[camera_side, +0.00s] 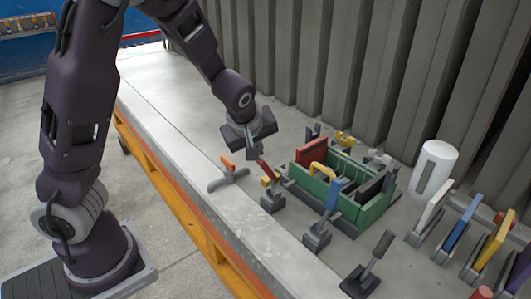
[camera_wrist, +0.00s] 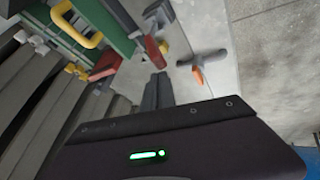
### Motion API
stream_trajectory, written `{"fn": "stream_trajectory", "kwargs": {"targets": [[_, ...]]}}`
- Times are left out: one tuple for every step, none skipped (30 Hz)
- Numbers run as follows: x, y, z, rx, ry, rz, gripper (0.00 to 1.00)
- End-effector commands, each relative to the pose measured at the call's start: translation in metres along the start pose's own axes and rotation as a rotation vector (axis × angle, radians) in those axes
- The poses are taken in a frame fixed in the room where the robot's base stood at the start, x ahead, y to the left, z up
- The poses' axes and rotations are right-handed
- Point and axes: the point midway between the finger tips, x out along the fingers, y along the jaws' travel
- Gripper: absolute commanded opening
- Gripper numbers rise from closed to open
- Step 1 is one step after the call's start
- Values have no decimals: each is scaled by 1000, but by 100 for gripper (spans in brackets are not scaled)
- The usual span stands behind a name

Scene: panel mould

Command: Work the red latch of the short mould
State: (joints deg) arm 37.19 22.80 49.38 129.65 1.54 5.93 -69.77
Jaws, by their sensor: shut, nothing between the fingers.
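The red latch (camera_side: 264,171) is a red lever tilted up from a dark base at the near left of the green mould (camera_side: 378,207). My gripper (camera_side: 255,153) is shut and empty, fingers pointing down, right by the lever's upper end. In the wrist view the shut fingers (camera_wrist: 156,88) end close to the red lever (camera_wrist: 154,50); whether they touch it I cannot tell. The green mould, which also shows in the wrist view (camera_wrist: 110,35), carries a yellow handle (camera_side: 322,171) and a red panel (camera_side: 310,151). A blue lever (camera_side: 333,195) stands at its front.
A grey tool with an orange part (camera_side: 228,172) lies left of the red latch. A black lever (camera_side: 379,246) stands near the front edge. A white cylinder (camera_side: 436,165) and several upright coloured panels (camera_side: 457,235) are at right. A ribbed wall (camera_side: 335,60) closes the back.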

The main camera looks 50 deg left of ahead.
Motion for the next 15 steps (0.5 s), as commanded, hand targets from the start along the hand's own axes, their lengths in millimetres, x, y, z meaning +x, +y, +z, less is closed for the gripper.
{"fn": "stream_trajectory", "kwargs": {"targets": [[2, 7, -5, 105, -40, -21, 0], [2, 10, -5, 189, -71, -33, 0], [0, 16, -7, 301, -114, -40, 0], [-3, 22, -8, 389, -149, -37, 0], [-6, 27, -9, 477, -182, -30, 0], [-13, 34, -12, 596, -225, -14, 0], [-18, 40, -15, 689, -256, 5, 0], [-26, 45, -18, 780, -285, 28, 0], [-36, 52, -23, 893, -316, 63, 0], [-43, 56, -26, 967, -335, 88, 0], [-49, 60, -28, 1033, -350, 112, 0], [-57, 63, -31, 1102, -364, 139, 0], [-61, 65, -32, 1142, -371, 155, 0], [-64, 66, -34, 1173, -377, 166, 0], [-67, 67, -34, 1201, -382, 177, 0]]}}
